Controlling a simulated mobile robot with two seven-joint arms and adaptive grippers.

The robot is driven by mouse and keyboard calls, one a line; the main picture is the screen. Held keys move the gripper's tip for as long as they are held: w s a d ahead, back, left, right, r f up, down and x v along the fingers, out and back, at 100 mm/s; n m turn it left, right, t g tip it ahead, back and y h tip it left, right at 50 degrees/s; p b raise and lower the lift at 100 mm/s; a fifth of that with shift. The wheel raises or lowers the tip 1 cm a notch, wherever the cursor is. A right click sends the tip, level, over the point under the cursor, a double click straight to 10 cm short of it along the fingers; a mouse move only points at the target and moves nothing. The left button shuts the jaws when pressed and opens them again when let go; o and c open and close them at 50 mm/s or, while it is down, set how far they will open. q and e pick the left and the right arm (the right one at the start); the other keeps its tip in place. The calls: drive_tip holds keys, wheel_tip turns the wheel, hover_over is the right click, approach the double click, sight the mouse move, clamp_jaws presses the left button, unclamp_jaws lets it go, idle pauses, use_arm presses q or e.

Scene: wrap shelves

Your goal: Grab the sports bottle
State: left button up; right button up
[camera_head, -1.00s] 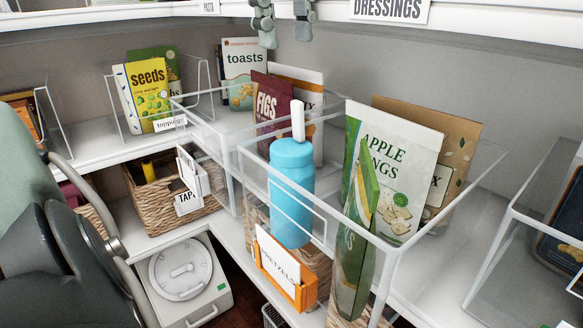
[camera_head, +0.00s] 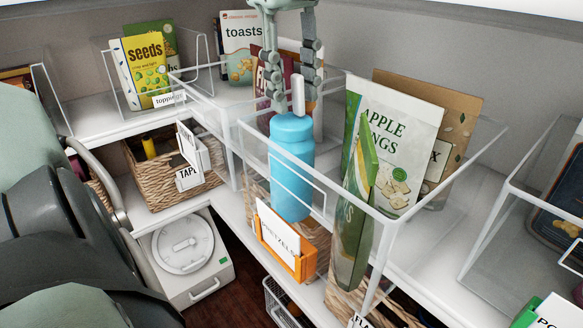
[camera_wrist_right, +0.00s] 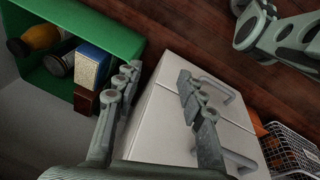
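The sports bottle (camera_head: 292,165) is blue with a white straw spout. It stands upright behind the front panel of a clear bin in the head view. My left gripper (camera_head: 295,103) comes down from the top of the head view, fingers apart. Contact cannot be made out. My right gripper (camera_wrist_right: 158,76) is open and empty in the right wrist view, away from the bottle.
A clear bin (camera_head: 384,250) holds apple rings pouches (camera_head: 395,150) right of the bottle. A fig pouch and toasts box (camera_head: 242,45) stand behind. An orange pretzels holder (camera_head: 300,265) is in front. A green crate (camera_wrist_right: 115,35) and white cabinet (camera_wrist_right: 165,125) lie near my right gripper.

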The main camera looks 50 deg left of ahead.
use_arm(q)
clamp_jaws()
drive_tip(key=shift+r, duration=0.1)
idle(0.6)
